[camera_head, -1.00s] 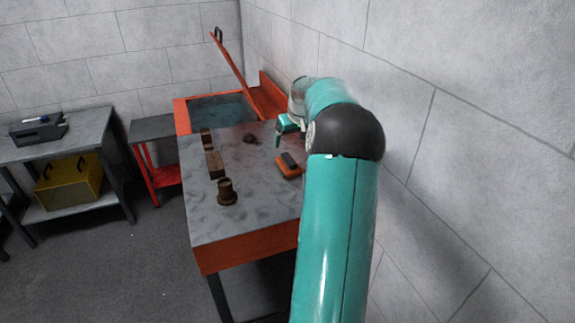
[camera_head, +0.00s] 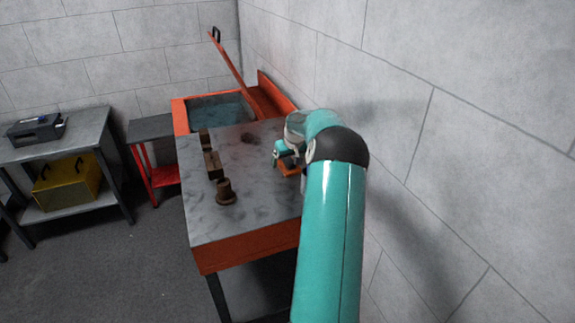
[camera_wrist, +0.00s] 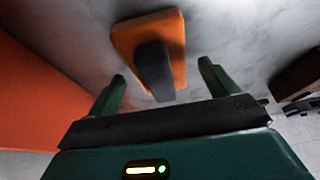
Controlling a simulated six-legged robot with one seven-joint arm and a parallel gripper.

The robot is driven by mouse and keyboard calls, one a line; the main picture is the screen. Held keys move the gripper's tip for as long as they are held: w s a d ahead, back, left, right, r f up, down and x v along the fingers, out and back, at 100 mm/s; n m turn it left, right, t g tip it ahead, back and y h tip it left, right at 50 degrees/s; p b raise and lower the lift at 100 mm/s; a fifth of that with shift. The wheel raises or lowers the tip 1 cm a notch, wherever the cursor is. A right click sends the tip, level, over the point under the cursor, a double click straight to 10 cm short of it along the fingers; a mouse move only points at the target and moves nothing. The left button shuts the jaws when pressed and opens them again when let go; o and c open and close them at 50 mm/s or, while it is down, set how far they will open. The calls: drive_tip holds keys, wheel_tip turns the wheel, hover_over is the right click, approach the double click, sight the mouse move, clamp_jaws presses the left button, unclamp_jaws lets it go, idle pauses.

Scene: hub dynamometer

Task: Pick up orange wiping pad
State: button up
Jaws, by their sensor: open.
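The orange wiping pad (camera_wrist: 177,45) lies on the grey worktop and has a dark grey block-shaped grip (camera_wrist: 154,70) on top. In the wrist view it is just beyond my gripper (camera_wrist: 162,80), roughly in line with the gap between the two green fingers. The fingers are apart and nothing is held between them. In the head view my gripper (camera_head: 277,157) is low over the right side of the worktop, and it hides most of the pad (camera_head: 289,170); only a bit of orange shows below it.
On the worktop (camera_head: 240,215) stand a brown flanged part (camera_head: 225,192), dark brown blocks (camera_head: 212,165) and a small dark lump (camera_head: 250,138). An orange-rimmed basin (camera_head: 180,115) with a raised lid is behind. A block wall (camera_head: 480,130) rises close on the right.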

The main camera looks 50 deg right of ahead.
drive_tip(key=shift+w+f, duration=0.2)
drive_tip(key=shift+f, duration=0.25)
drive_tip(key=shift+c, duration=0.3)
drive_tip(key=c, duration=1)
drive_tip(key=shift+r, duration=0.15)
drive_tip(key=shift+d+r, duration=0.1)
drive_tip(key=shift+r, duration=0.15)
drive_tip(key=r, duration=0.3)
drive_tip(key=shift+w+a+r, duration=0.25)
drive_tip(key=shift+w+a, duration=0.05)
drive_tip(key=shift+w, duration=0.1)
drive_tip(key=w+a+r, duration=0.7)
drive_tip(key=w+r, duration=0.1)
drive_tip(key=w, duration=0.2)
drive_tip(key=shift+w+a+r, duration=0.15)
drive_tip(key=shift+a+r, duration=0.25)
